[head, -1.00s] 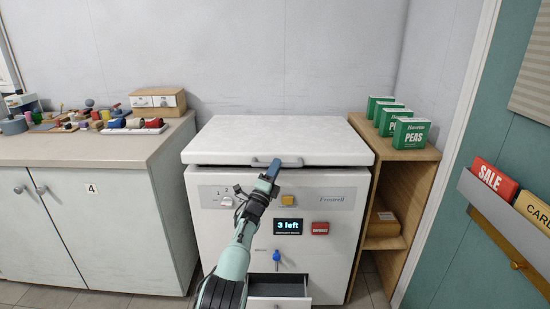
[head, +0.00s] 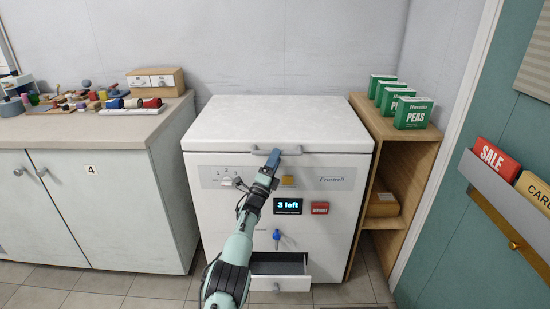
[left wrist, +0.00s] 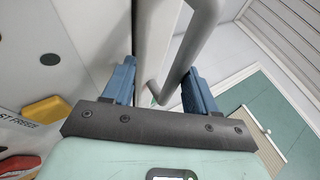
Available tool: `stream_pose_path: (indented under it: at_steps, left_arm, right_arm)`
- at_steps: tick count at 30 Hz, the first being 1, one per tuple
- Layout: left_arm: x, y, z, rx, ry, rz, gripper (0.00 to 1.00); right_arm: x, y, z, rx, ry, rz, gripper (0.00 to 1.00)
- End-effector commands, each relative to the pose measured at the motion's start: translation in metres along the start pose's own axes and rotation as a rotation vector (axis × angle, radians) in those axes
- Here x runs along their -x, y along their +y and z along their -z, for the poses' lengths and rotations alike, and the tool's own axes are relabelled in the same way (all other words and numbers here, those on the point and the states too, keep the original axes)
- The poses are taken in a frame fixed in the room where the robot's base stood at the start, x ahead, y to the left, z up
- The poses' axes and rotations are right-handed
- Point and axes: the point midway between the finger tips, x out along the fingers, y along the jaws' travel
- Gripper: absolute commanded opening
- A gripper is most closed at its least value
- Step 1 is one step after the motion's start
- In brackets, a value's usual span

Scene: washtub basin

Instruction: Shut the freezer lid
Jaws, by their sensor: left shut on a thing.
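The white freezer lid (head: 277,121) lies flat and level on the white freezer body (head: 335,228) in the head view, with no dark gap showing along its front edge. A grey bar handle (head: 262,151) is on the lid's front; it also shows large between the fingers in the left wrist view (left wrist: 190,50). Part of the control panel is hidden behind my left arm. My right gripper is in neither view.
A small drawer (head: 280,283) stands open low on the freezer front, below a blue key (head: 277,238). A counter (head: 80,128) with small items is at the left. A wooden shelf (head: 390,178) with green peas boxes (head: 413,113) stands close on the right.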

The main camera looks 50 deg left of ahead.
Motion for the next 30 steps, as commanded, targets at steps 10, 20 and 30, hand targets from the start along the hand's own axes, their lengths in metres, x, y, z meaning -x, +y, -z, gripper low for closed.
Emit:
stream_pose_path:
  at_steps: [10, 20, 30]
  left_arm:
    - [0.005, 0.011, 0.000, 0.000, -0.002, -0.026, 0.44]
    - [0.018, 0.010, 0.000, 0.001, -0.002, -0.027, 0.44]
    - [0.065, 0.003, 0.000, 0.000, -0.001, -0.016, 0.44]
  right_arm:
    - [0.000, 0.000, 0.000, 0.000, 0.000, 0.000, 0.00]
    - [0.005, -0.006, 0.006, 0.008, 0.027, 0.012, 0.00]
    - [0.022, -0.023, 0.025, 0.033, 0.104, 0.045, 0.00]
